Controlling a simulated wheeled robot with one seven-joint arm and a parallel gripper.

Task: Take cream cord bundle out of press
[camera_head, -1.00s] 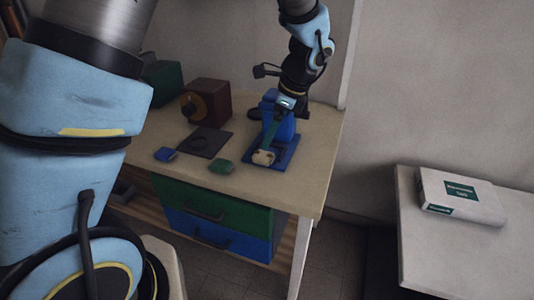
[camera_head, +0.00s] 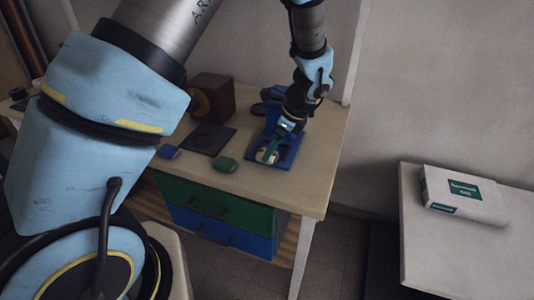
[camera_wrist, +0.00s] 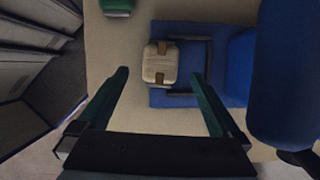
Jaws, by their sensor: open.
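In the head view the bundle (camera_head: 266,156) shows at the front of the blue press (camera_head: 288,160), partly covered by my gripper. My gripper (camera_wrist: 163,72) is open, its two green fingers spread to either side below the bundle in the wrist view, with nothing between them. In the head view my gripper (camera_head: 271,151) is just above the bundle; I cannot tell whether it touches.
A green block (camera_head: 225,164) and a blue block (camera_head: 169,152) lie left of the press. A white box (camera_head: 465,196) lies on a separate table at right.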

